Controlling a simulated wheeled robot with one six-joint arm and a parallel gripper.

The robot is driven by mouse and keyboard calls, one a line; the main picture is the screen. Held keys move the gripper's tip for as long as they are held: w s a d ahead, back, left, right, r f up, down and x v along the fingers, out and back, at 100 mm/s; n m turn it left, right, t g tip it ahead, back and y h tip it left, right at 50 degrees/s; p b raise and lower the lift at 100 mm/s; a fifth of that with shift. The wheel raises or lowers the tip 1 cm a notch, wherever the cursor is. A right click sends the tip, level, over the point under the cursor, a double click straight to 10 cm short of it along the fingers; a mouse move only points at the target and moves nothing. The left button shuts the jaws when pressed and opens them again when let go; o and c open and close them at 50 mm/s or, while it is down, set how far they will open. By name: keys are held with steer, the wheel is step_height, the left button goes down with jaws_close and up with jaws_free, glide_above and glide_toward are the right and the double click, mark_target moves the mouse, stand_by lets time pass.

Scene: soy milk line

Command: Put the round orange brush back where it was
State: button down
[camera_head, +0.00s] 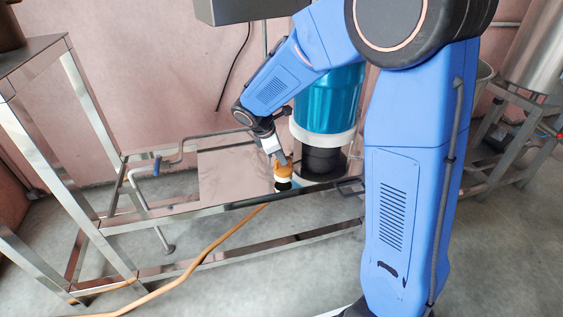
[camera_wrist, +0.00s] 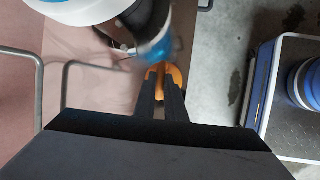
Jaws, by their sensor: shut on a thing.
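My gripper (camera_head: 279,157) is shut on the round orange brush (camera_head: 284,171). In the head view the brush hangs below the fingers, with a white band and a dark underside beneath the orange part. It appears near the front edge of the flat metal plate (camera_head: 235,178), just left of the black base of a teal cylinder. I cannot tell whether it touches the plate. In the wrist view my gripper (camera_wrist: 163,78) has its dark fingers close together, and the orange brush (camera_wrist: 178,77) shows at their tips, partly hidden by them.
The teal cylinder (camera_head: 328,100) with a white band stands close to the right of my gripper. An orange-brown hose (camera_head: 205,250) runs across the front to the floor.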

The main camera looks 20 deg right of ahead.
steer(key=shift+f, duration=1.05)
steer(key=shift+f, duration=0.1)
steer(key=c, duration=1.8)
jaws_free()
steer(key=v, duration=1.2)
steer(key=shift+d, duration=0.1)
